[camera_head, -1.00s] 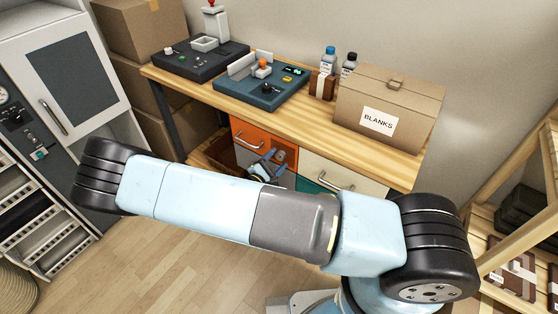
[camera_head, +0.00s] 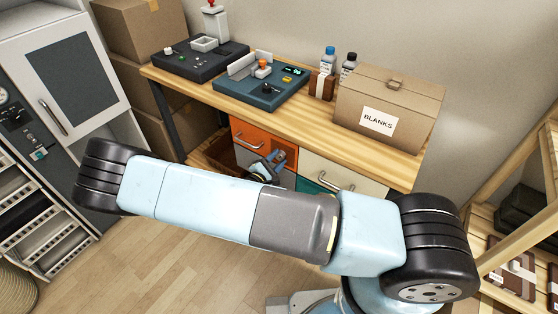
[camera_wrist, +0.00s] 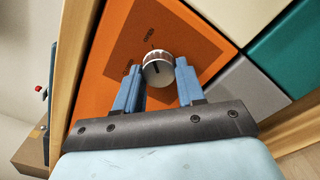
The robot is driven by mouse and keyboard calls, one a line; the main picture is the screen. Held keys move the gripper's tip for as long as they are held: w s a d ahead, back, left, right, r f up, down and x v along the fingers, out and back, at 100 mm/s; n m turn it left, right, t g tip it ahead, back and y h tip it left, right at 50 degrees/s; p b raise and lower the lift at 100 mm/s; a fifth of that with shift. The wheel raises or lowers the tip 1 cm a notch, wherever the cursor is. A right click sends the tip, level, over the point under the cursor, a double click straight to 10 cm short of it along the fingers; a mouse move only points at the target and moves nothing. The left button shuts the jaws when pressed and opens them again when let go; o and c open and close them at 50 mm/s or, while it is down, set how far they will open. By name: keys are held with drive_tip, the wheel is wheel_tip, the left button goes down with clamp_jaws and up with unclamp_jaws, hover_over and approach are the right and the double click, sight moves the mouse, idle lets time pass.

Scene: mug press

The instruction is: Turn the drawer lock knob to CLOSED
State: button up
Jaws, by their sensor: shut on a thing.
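The lock knob (camera_wrist: 158,70) is a short round pale knob with a dark mark on its face, on the front of the orange drawer (camera_wrist: 108,50). My gripper (camera_wrist: 158,72) has its two blue fingers on either side of the knob and is shut on it. In the head view, my gripper (camera_head: 274,158) is at the right side of the orange drawer (camera_head: 244,131), under the workbench. There the knob is too small and covered to make out.
A cream drawer (camera_head: 345,173) is right of the orange one; grey and teal fronts lie below. The wooden bench top (camera_head: 310,120) overhangs them and bears two control panels and a BLANKS carton (camera_head: 400,95). Open floor lies in front.

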drive_tip(key=shift+s+d, duration=0.1)
drive_tip(key=shift+d, duration=0.15)
drive_tip(key=shift+a+f, duration=0.1)
drive_tip(key=shift+a, duration=0.05)
drive_tip(key=shift+n, duration=0.3)
drive_tip(key=n, duration=0.5)
drive_tip(key=shift+s+f+n, duration=0.1)
drive_tip(key=shift+n, duration=0.2)
drive_tip(key=n, duration=0.9)
drive_tip(key=shift+n, duration=0.5)
drive_tip(key=shift+r, duration=0.2)
